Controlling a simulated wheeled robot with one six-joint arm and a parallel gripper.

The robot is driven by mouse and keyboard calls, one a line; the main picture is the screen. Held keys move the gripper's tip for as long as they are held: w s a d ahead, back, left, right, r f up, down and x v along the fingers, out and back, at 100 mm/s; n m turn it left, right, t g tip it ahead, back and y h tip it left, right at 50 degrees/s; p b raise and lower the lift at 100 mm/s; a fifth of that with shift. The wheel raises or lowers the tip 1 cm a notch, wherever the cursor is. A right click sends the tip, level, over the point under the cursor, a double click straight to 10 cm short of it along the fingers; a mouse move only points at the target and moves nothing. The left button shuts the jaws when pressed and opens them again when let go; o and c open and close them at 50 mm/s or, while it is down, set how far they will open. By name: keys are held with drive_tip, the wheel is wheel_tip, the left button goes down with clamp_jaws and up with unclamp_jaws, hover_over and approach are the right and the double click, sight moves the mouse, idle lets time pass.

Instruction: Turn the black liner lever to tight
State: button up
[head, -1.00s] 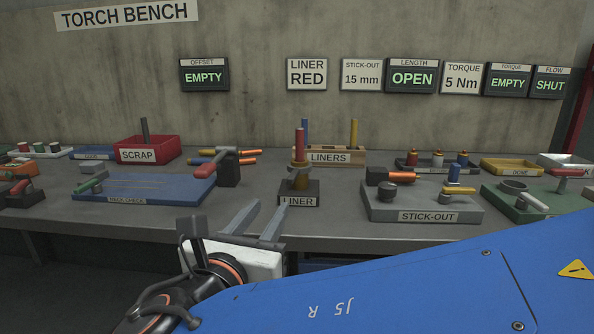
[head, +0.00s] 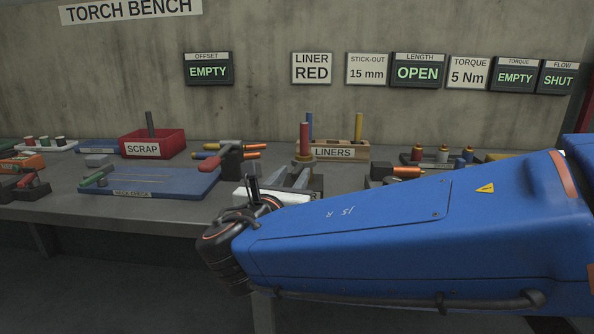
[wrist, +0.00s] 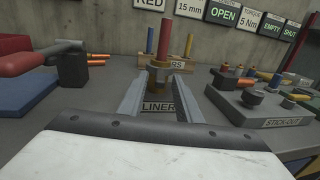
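The liner stand (wrist: 160,107) is a dark block labelled LINER, with a brass post (wrist: 158,65) and a red rod upright in it. The red rod (head: 304,138) also shows in the head view, where my gripper and arm hide most of the stand. A small dark part sits low on the post between my fingers in the wrist view; I cannot tell if it is the black lever or which way it points. My gripper (wrist: 158,85) is open, its two fingers either side of the post, with a visible gap. It also shows in the head view (head: 291,172).
The LINERS rack (head: 345,153) stands close behind the post. A red-handled fixture (head: 230,160) is to the left, beyond it a blue neck-check board (head: 150,184) and a red SCRAP bin (head: 152,145). The grey STICK-OUT block (wrist: 245,110) is close on the right.

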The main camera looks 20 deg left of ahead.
sight(294, 175)
drive_tip(key=shift+w+a, duration=0.1)
drive_tip(key=shift+w, duration=1.8)
clamp_jaws()
